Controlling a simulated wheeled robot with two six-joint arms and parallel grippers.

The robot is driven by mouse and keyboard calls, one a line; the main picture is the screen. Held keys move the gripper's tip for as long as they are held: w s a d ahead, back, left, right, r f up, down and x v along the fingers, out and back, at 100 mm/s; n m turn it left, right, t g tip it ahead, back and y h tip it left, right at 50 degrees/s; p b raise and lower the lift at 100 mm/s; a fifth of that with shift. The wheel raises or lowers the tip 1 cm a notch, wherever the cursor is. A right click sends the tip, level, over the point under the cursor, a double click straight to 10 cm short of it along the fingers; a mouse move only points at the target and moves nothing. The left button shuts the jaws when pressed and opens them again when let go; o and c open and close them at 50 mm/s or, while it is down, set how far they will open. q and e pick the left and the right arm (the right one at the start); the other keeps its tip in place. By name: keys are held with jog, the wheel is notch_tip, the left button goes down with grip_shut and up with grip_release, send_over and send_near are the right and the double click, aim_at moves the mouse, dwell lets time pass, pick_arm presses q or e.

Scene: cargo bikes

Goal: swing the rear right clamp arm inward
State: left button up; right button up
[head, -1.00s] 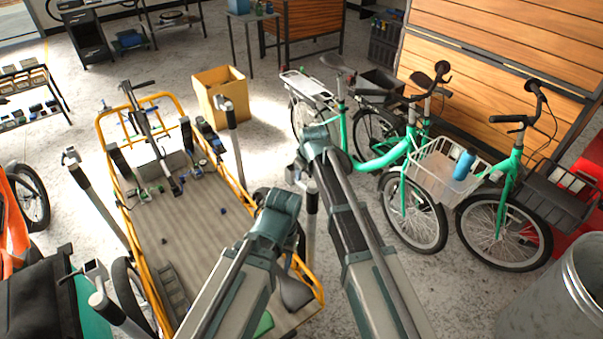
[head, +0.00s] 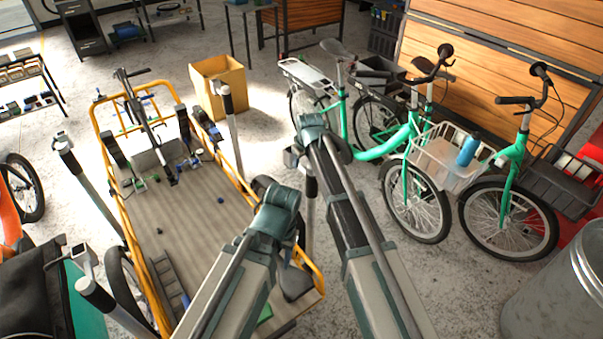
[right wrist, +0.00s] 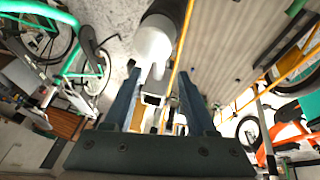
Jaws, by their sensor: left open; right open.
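The cargo bike has a ribbed bed (head: 205,235) with yellow rails. Grey posts stand around it; the near right post (head: 309,205) is partly covered by my right arm. Pale clamp parts (head: 292,157) show at its top, beside my right arm. In the right wrist view my right gripper (right wrist: 160,85) is open, its two blue-grey fingers apart. A pale rounded part (right wrist: 152,45) lies beyond the fingertips, and a small black-and-white part (right wrist: 151,99) shows between the fingers. Contact is unclear. My left arm reaches over the bed's near right; its jaws are hidden.
A near left post carries a clamp (head: 82,256); a far right post (head: 229,115) stands by a cardboard box (head: 218,85). Green bikes (head: 400,140) stand to the right, and a metal bin (head: 560,290) at lower right. Open floor lies between cargo bike and green bikes.

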aim_at(301, 167)
jog(key=b+x, duration=0.4)
jog(key=x, duration=0.2)
jog(key=shift+c, duration=0.2)
grip_shut()
dwell(1.2)
